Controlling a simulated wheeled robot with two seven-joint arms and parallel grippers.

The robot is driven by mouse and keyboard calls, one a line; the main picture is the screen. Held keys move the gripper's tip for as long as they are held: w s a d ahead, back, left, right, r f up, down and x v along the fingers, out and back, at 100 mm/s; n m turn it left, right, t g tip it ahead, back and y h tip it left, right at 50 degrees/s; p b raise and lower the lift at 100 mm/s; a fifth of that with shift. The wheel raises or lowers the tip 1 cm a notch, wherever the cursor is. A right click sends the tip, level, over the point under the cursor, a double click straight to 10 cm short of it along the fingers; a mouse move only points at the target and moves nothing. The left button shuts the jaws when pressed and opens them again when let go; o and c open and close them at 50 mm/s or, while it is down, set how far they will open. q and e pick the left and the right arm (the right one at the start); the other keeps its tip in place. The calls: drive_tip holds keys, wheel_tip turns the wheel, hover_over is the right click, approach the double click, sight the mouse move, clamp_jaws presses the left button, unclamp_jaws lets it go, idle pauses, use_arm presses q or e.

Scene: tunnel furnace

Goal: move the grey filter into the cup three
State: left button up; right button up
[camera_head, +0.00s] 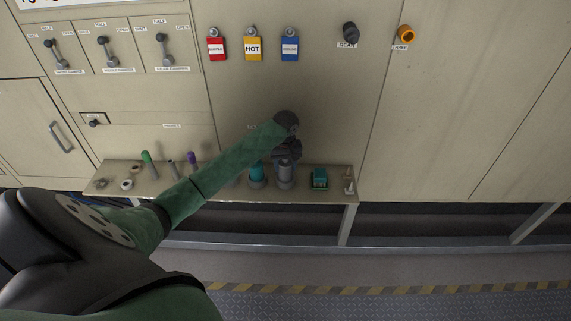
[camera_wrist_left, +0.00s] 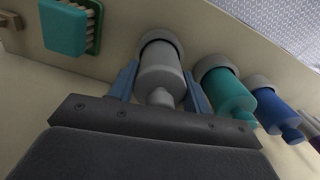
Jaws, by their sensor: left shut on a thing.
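The grey filter (camera_wrist_left: 160,72) stands in a grey holder ring on the shelf; in the head view the filter (camera_head: 285,173) shows just below my gripper. My left gripper (camera_wrist_left: 161,78) has its two blue fingers on either side of the filter and is shut on it. In the head view my left gripper (camera_head: 287,152) is at the shelf, partly hidden by its own wrist. An orange round fitting labelled THREE (camera_head: 406,35) is on the wall panel at upper right. My right gripper is not in view.
A teal filter (camera_wrist_left: 228,92) and a blue one (camera_wrist_left: 273,112) stand beside the grey one. A teal brush (camera_head: 320,177) lies right of it on the shelf (camera_head: 222,201). A dark knob labelled REAR (camera_head: 349,33) and hanging tags (camera_head: 252,47) are above. The panel between is clear.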

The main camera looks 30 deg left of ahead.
use_arm(q)
drive_tip(key=shift+f, duration=0.15)
drive_tip(key=shift+f, duration=0.25)
idle(0.4)
drive_tip(key=o, duration=1.1)
